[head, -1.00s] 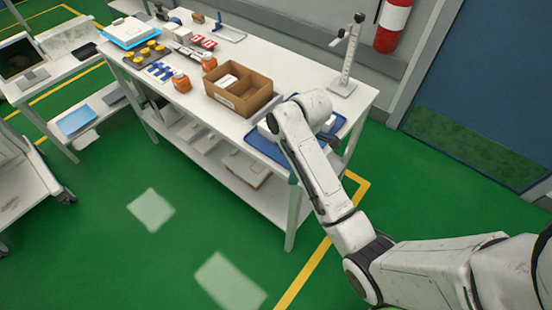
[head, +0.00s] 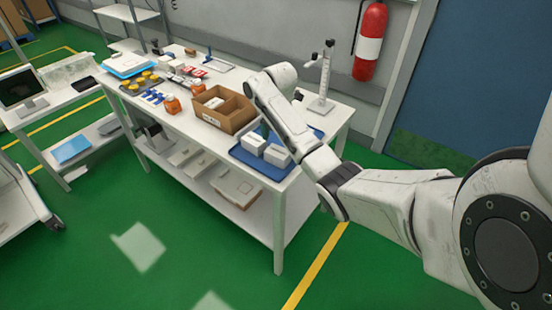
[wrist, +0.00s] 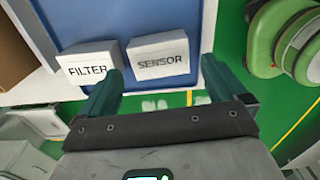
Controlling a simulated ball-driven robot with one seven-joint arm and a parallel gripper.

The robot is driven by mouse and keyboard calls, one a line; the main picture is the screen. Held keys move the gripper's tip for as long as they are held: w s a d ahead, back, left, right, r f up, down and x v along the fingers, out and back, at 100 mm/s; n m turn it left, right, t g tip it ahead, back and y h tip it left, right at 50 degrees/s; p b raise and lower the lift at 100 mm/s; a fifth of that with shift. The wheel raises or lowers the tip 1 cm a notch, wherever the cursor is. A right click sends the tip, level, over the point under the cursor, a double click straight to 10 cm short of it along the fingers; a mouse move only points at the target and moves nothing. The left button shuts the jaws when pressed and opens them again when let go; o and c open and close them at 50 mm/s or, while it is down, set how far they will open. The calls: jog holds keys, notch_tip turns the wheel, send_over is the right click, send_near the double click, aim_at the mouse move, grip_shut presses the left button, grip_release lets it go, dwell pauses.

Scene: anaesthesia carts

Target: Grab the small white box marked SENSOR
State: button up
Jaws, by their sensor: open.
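The small white box marked SENSOR (wrist: 158,64) is in the wrist view, ahead of my gripper (wrist: 160,72) and between the lines of its two fingers. My gripper is open, with nothing held. A similar white box marked FILTER (wrist: 86,70) sits close on its left, near the left finger. In the head view, two white boxes stand on the blue tray (head: 243,156) at the near right end of the table; the right one (head: 277,156) appears to be SENSOR. My arm hides most of the gripper there.
An open cardboard box (head: 228,121) stands left of the tray. A white stand (head: 322,85) rises behind my arm. Orange bottles (head: 172,104) and other supplies fill the table's far left. A lower shelf (head: 255,205) holds flat boxes. Green floor is clear in front.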

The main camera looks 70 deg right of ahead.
aim_at(278, 151)
jog(key=shift+w+a+f+p, duration=0.1)
jog(key=shift+a+f+p, duration=0.1)
jog(key=shift+f, duration=1.35)
jog(key=shift+a+f+p, duration=0.1)
jog(key=shift+f+p, duration=0.05)
jog(key=shift+f, duration=1.35)
jog(key=c, duration=0.8)
